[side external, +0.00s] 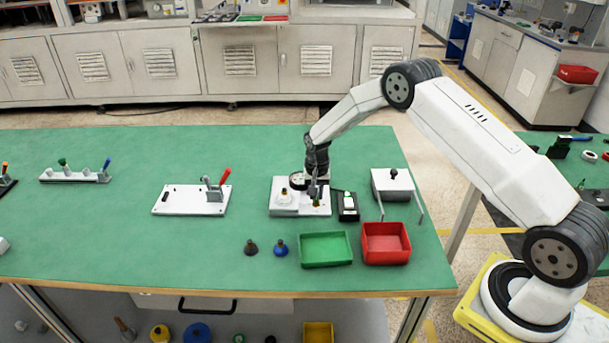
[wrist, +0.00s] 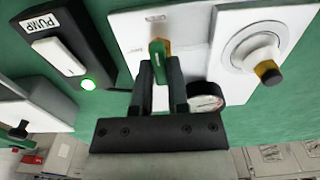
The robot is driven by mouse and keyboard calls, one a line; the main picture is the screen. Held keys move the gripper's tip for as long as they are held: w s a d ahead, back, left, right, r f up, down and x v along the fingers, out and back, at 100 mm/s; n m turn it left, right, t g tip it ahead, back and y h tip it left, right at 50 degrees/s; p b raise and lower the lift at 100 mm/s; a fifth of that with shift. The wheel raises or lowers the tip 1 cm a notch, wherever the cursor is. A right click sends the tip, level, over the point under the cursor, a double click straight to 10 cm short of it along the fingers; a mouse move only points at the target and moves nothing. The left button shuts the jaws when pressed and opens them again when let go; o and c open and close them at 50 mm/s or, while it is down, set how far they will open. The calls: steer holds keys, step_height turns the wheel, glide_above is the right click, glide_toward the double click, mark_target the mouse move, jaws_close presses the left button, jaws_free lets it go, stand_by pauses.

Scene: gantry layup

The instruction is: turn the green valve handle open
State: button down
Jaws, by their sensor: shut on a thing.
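The green valve handle (wrist: 158,55) stands on a white panel (wrist: 130,40) in the wrist view, with brass-coloured metal beside it. My gripper (wrist: 161,80) is shut on the handle, one dark finger on each side. In the side external view my gripper (side external: 316,192) points down onto the same white panel (side external: 283,208), and it mostly hides the handle there. A round gauge (wrist: 207,95) sits just right of the fingers in the wrist view, its dial partly covered. I cannot read the valve's angle.
A black PUMP switch box (side external: 347,205) with a lit green lamp (wrist: 88,84) stands close beside the panel. A round white fitting (wrist: 255,50) is on the panel. A green bin (side external: 325,262) and red bin (side external: 386,257) stand in front.

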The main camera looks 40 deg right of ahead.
steer(key=c, duration=0.6)
jaws_free()
steer(key=shift+r, duration=3.9)
steer(key=shift+s+a+r, duration=0.1)
